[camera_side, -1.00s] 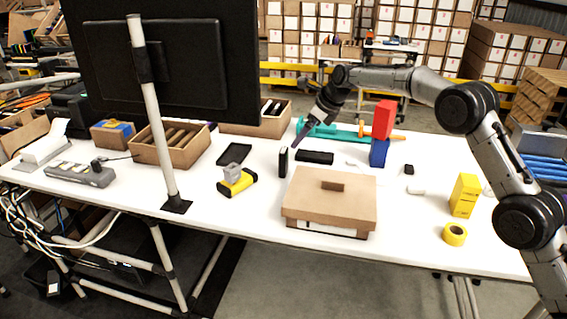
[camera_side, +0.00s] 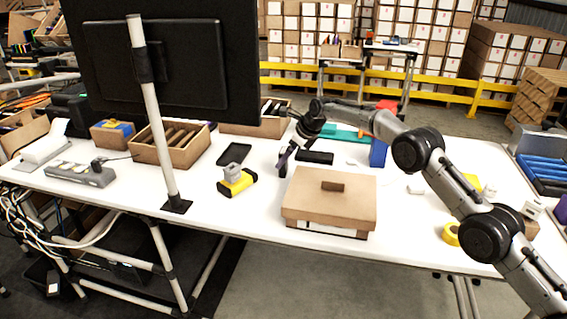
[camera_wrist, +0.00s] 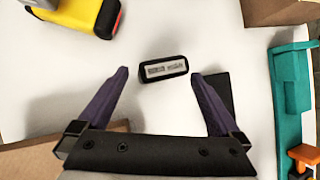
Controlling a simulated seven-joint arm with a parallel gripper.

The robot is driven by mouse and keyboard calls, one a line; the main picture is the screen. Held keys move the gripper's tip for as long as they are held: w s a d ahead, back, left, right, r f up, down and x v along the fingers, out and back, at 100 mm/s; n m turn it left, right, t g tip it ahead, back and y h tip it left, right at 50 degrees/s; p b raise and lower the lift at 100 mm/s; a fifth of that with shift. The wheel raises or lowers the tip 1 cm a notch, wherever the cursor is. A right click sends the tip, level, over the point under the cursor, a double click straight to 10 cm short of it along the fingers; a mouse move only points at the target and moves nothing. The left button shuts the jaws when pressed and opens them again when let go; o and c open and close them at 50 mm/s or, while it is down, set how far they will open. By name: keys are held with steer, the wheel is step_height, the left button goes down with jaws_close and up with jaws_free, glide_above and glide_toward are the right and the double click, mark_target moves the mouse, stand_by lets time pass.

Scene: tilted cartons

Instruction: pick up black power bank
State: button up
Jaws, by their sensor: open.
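A small black block, which looks like the black power bank (camera_side: 283,165), stands upright on the white table behind the brown carton. In the wrist view this power bank (camera_wrist: 164,69) shows a pale marked panel on its upper face, between and slightly beyond my fingertips. My gripper (camera_side: 289,158) is open and empty, pointing down close to it; its purple fingers (camera_wrist: 160,74) show no contact. A longer black block (camera_side: 316,157) lies flat just to the right, partly hidden by the right finger in the wrist view (camera_wrist: 222,88).
A lidded brown carton (camera_side: 328,195) stands in front. A yellow-black tool (camera_side: 237,182) and a dark tray (camera_side: 234,153) lie to the left. A teal object (camera_wrist: 290,95) and a blue block (camera_side: 378,153) are to the right. A monitor pole (camera_side: 156,110) rises at left.

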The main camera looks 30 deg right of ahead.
steer(key=shift+x, duration=0.95)
steer(key=c, duration=1.4)
steer(key=shift+c, duration=0.4)
steer(key=shift+r, duration=0.1)
